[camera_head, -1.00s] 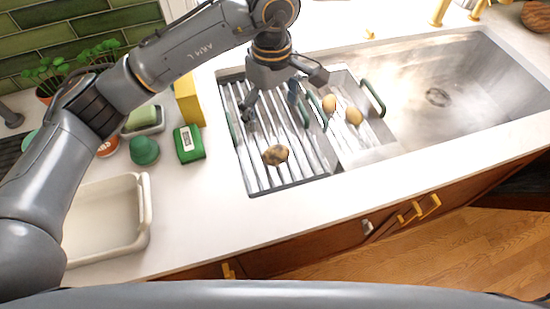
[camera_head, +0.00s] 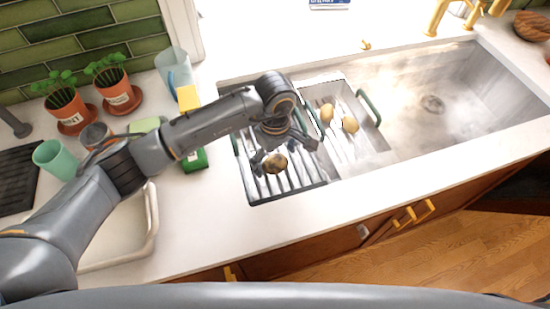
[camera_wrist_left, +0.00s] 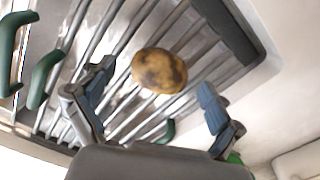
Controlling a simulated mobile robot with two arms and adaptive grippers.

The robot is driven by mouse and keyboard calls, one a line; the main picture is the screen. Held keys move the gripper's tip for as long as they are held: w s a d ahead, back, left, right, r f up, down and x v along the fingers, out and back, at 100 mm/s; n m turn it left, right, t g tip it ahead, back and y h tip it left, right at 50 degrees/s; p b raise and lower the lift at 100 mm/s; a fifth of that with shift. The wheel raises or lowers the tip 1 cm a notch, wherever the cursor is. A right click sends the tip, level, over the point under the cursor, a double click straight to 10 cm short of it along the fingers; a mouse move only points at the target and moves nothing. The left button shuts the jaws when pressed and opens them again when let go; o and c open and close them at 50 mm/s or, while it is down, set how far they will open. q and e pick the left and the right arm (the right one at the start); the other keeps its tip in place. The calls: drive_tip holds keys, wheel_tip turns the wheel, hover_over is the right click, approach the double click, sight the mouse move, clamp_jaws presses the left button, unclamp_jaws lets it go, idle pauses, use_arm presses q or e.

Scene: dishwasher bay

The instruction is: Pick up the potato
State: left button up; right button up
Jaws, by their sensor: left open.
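A brown potato (camera_head: 275,163) with dark patches lies on the metal drying rack (camera_head: 262,188) over the left part of the sink. In the left wrist view the potato (camera_wrist_left: 159,70) sits ahead of and between the two fingers, with a gap on each side. My left gripper (camera_head: 283,157) is open and empty, low over the rack beside the potato. It also shows in the wrist view (camera_wrist_left: 152,105). The potato is partly close to a finger in the head view; I cannot tell whether they touch there. My right gripper is not in view.
Two paler potatoes (camera_head: 349,124) lie in a colander tray with green handles (camera_head: 369,107), right of the rack. The open sink basin (camera_head: 430,110) is further right. Potted herbs (camera_head: 118,92), a green cup (camera_head: 55,158) and a pale tub (camera_head: 125,255) stand at left.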

use_arm(q)
drive_tip(key=shift+f, duration=0.5)
drive_tip(key=shift+c, duration=0.3)
drive_tip(key=c, duration=1.2)
drive_tip(key=shift+r, duration=0.1)
drive_tip(key=shift+c, duration=0.2)
drive_tip(key=shift+w+r+b, duration=0.1)
drive_tip(key=shift+r+b, duration=0.4)
drive_tip(key=shift+b, duration=0.05)
drive_tip(key=s+d+r+b, duration=0.3)
drive_tip(key=d+r+b, duration=0.3)
drive_tip(key=d+r, duration=0.6)
drive_tip(key=shift+s+d, duration=0.2)
drive_tip(key=shift+d, duration=0.65)
